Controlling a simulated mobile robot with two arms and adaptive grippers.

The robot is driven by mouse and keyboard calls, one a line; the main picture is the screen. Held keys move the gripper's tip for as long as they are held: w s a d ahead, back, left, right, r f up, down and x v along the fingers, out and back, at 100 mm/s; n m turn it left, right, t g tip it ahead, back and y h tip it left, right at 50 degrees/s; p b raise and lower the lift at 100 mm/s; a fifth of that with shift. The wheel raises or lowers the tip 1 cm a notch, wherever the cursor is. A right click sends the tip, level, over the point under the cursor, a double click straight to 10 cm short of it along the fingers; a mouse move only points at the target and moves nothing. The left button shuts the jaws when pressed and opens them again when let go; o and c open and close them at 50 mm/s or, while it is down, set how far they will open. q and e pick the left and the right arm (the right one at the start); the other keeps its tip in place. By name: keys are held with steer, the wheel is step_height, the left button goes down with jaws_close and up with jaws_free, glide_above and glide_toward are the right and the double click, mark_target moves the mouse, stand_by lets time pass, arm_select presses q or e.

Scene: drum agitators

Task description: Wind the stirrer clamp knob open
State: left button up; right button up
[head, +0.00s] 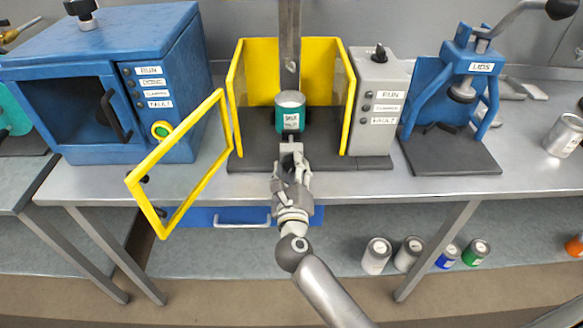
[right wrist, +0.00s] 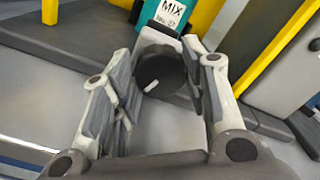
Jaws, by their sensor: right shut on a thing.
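The stirrer clamp knob (right wrist: 158,74) is round and dark with a white mark, at the front of the stirrer below the can in the right wrist view. My right gripper (right wrist: 160,62) is shut on it, one finger on each side. In the head view the right gripper (head: 291,160) reaches the front of the stirrer base (head: 365,162) and hides the knob. A teal can (head: 290,113) with a white label stands upright above the clamp, under the vertical column (head: 290,40); its label shows in the right wrist view (right wrist: 171,12). My left gripper is not in view.
Yellow guard walls (head: 335,80) surround the can, and the yellow framed door (head: 165,200) hangs open to the left. A grey control box (head: 378,100) stands right. A blue machine (head: 110,80) is left, a blue lid press (head: 455,85) right. Several cans stand below the bench.

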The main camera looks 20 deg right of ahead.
steer(key=shift+f, duration=0.1)
steer(key=o, duration=1)
steer(key=shift+s, duration=0.1)
steer(key=shift+o, duration=0.2)
